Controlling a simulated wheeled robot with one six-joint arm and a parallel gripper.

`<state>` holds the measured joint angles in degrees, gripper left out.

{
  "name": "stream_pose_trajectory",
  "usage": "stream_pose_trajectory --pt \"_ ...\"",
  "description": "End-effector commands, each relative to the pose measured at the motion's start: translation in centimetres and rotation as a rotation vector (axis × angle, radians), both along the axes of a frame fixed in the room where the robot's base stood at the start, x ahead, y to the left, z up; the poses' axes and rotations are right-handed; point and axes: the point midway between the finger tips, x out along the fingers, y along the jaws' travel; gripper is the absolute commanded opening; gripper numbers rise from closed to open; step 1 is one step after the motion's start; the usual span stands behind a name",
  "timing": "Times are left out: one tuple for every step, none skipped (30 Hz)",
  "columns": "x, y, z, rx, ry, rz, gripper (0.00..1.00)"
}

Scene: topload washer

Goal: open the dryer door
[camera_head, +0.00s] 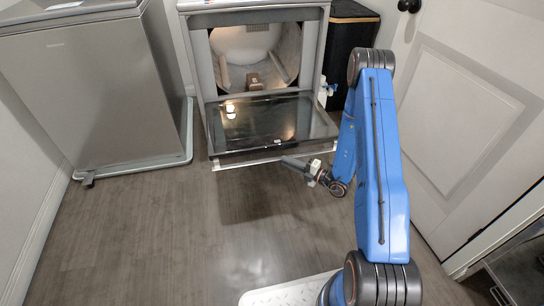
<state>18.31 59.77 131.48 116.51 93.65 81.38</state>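The dryer (203,75) stands at the top centre with its drum opening (257,45) exposed. Its door (270,122) is hinged at the bottom and swung down, with its dark glass inner face turned up. My gripper (287,160) is at the end of my blue arm, by the lower right edge of the door. It is small in view, and I cannot tell whether it touches the door or whether its fingers are apart.
A grey top-load washer (85,95) stands on a tray at the left. A black bin-like object (347,40) is right of the dryer. A white panelled door (465,105) is at the right. The wooden floor (170,235) in front is clear.

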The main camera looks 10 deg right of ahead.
Motion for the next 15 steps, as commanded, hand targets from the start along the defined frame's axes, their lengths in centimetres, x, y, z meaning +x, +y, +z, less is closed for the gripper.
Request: stream_pose_trajectory --pt "0.6 0.7 0.0 -0.001 -0.001 0.004 0.14" --pt "0.9 1.1 0.0 -0.001 -0.001 0.004 0.14" --pt "1.4 1.5 0.0 -0.001 -0.001 0.003 0.14" --pt "1.7 1.9 0.0 -0.001 -0.001 0.004 0.14" --pt "2.1 2.3 -0.1 -0.001 -0.001 0.004 0.14" --pt "2.6 2.7 -0.1 -0.001 -0.001 0.003 0.14" --pt "2.9 3.1 -0.1 -0.001 -0.001 0.004 0.14" --pt "3.2 3.4 -0.1 -0.001 -0.001 0.004 0.14" --pt "3.7 3.8 -0.1 -0.001 -0.001 0.003 0.14" --pt "4.0 4.1 -0.1 -0.001 -0.002 0.003 0.14" --pt "4.3 4.4 -0.1 0.0 -0.001 0.003 0.14" --pt "4.7 4.8 -0.1 -0.001 -0.002 0.003 0.14" --pt "4.9 5.0 -0.1 -0.001 -0.002 0.002 0.14" --pt "5.1 5.2 -0.2 -0.001 -0.001 0.002 0.14" --pt "5.3 5.5 -0.2 -0.001 -0.001 0.002 0.14"
